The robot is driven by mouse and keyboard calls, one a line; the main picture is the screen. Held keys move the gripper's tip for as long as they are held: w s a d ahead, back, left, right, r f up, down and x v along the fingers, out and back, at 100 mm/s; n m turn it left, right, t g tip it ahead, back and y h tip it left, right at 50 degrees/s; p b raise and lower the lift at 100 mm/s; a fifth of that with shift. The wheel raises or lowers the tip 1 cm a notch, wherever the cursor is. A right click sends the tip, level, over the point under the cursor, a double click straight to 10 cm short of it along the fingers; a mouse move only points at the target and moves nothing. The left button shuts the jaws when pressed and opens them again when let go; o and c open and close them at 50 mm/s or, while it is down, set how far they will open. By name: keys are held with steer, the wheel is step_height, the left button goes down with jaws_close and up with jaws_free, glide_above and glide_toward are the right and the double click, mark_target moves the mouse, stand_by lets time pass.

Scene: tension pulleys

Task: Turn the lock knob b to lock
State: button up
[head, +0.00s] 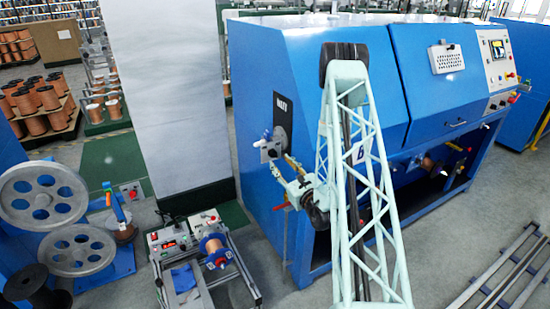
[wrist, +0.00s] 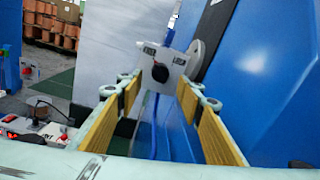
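The lock knob (wrist: 160,72) is a small dark round knob on a light grey plate (wrist: 174,62). The plate has a small dark label at its upper left and another at its right, both too small to read. In the head view the plate (head: 270,151) stands at the left end of the blue machine. My gripper (wrist: 159,100) is open and empty, its yellow-padded fingers on either side of the line to the knob. The knob appears beyond the fingertips, with no contact visible. In the head view my gripper (head: 281,167) is just below and right of the plate. Which way the knob points cannot be told.
The blue machine (head: 310,100) fills the space right of the plate. A white pillar (head: 180,90) stands to the left. A small bench device with a copper spool (head: 214,246) and grey pulley wheels (head: 43,195) are at lower left.

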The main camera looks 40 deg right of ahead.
mark_target(275, 156)
steer(key=shift+x, duration=3.3)
steer(key=shift+c, duration=0.2)
steer(key=c, duration=0.8)
